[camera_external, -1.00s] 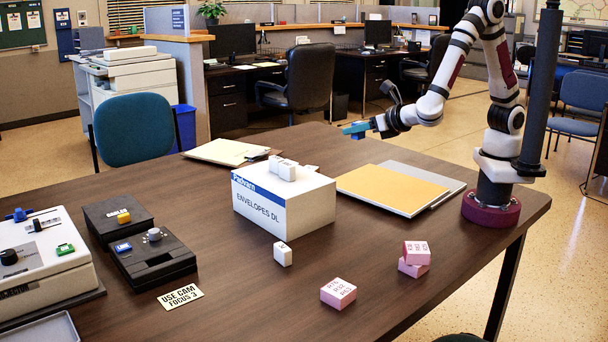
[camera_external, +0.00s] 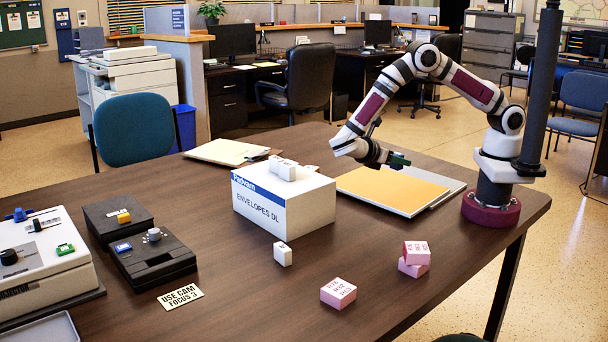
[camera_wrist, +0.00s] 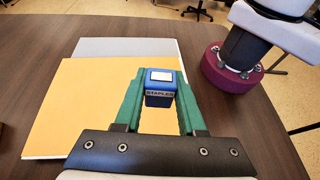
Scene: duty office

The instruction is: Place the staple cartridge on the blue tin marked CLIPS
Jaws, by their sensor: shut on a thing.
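My gripper (camera_external: 398,159) is over the yellow folder in the external view, its green fingers pointing right. In the wrist view, my gripper (camera_wrist: 160,95) is shut on the staple cartridge (camera_wrist: 161,84), a small blue block with a dark STAPLES label and a pale patch on top. It sits between the fingertips above the folder. In the external view the cartridge cannot be made out clearly. I cannot make out a blue tin marked CLIPS in either current view.
The yellow folder (camera_external: 385,190) lies on a grey one (camera_external: 425,178). An ENVELOPES DL box (camera_external: 285,205) with white cubes on top stands left of it. Pink blocks (camera_external: 338,293) lie in front. Black devices (camera_external: 155,260) are at left.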

